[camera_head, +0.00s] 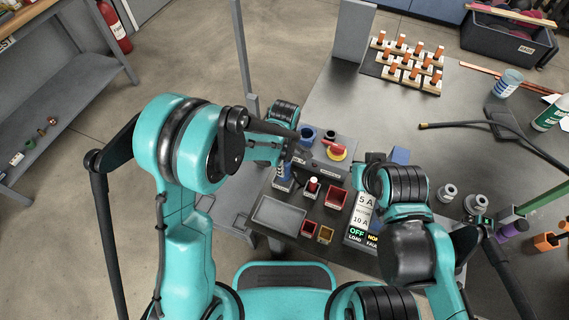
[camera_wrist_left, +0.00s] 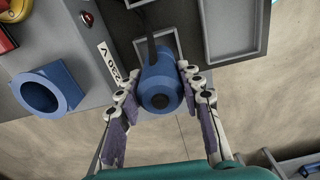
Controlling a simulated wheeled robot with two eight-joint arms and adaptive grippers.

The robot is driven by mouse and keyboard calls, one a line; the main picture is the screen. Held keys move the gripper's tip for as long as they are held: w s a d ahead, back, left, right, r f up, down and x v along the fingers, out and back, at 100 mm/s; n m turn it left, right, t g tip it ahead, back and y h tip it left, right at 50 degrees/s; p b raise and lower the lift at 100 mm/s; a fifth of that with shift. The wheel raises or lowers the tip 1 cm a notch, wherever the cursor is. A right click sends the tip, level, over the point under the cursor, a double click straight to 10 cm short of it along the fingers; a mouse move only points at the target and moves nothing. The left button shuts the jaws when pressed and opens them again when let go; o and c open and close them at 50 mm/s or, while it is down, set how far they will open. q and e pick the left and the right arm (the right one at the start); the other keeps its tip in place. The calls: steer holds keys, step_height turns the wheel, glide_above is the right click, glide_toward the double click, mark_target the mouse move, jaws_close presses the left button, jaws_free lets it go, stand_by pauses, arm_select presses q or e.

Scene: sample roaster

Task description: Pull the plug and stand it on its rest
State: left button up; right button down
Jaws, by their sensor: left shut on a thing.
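In the left wrist view my left gripper (camera_wrist_left: 160,82) is shut on the blue plug (camera_wrist_left: 160,72), with a finger on each side. The black cable runs from the plug's far end. A blue round socket (camera_wrist_left: 47,92) with a dark opening sits on the grey panel to the left, apart from the plug. In the head view the plug (camera_head: 284,180) is small and partly covered by my left gripper (camera_head: 287,167). The socket (camera_head: 308,134) is just beyond. I cannot make out which part is the rest. My right gripper's fingers are not clearly visible.
A grey tray (camera_head: 278,215) lies nearer.

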arm_select(q)
steer(key=shift+f, duration=0.1)
steer(key=shift+f+b, duration=1.8)
steer(key=shift+f, duration=0.1)
steer(key=o, duration=1.4)
steer(key=shift+c, duration=0.2)
steer(key=shift+r, duration=0.1)
step_height(320, 180, up, 12)
